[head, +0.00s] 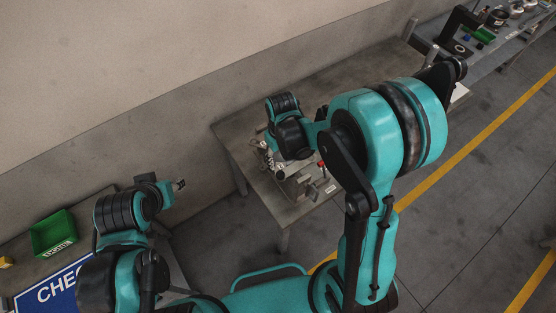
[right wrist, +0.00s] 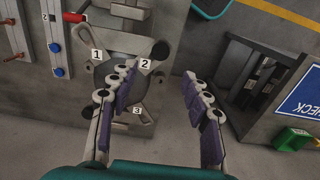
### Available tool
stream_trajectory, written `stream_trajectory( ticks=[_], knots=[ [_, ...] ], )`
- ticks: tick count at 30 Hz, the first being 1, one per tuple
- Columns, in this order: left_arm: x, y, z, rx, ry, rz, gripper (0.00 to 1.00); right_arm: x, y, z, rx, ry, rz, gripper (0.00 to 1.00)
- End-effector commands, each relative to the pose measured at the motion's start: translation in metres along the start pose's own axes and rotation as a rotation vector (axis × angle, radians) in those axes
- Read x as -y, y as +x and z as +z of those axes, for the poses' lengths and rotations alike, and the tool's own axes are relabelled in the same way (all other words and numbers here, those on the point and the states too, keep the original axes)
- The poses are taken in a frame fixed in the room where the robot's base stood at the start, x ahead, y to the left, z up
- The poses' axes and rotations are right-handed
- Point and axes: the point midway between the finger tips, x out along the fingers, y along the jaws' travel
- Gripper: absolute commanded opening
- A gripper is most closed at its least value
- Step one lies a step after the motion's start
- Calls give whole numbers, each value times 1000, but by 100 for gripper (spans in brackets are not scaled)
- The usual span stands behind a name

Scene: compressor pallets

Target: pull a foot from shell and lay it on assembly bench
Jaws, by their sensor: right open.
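In the right wrist view a grey shell (right wrist: 117,73) with a dark round middle lies on a grey bench, with tags 1, 2 and 3 around it. A black round foot (right wrist: 160,50) shows at its upper right, beside tag 2. My right gripper (right wrist: 157,78) is open over the shell's right side, its purple-padded fingers apart with nothing held between them. Its left finger hides part of the shell. In the head view my right arm covers much of this bench (head: 330,95). My left gripper (head: 179,185) is at the left, away from the shell; its jaws are too small to read.
A red-handled clamp (right wrist: 75,16) and a rail with blue knobs (right wrist: 56,60) are left of the shell. A green bin (head: 53,233) and a blue CHECK sign (head: 55,288) are at the lower left. Another bench with parts (head: 490,45) stands at the upper right.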

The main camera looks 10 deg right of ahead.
Motion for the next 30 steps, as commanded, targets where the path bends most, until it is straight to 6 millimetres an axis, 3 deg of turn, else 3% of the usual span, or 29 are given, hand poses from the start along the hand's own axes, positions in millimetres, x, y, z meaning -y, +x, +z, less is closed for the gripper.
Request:
stream_trajectory(
  ticks=[17, 23, 30],
  knots=[
    [0, 3, 2, 0, 0, 0, 40, 0, 8, 0, 5, -2, -1, 48],
    [0, 14, 10, 0, 0, 0, 40, 0, 28, 0, 4, -2, -1, 48],
    [0, 36, 26, 0, 0, 0, 40, 0, 64, 0, 4, -2, -1, 48]
  ],
)
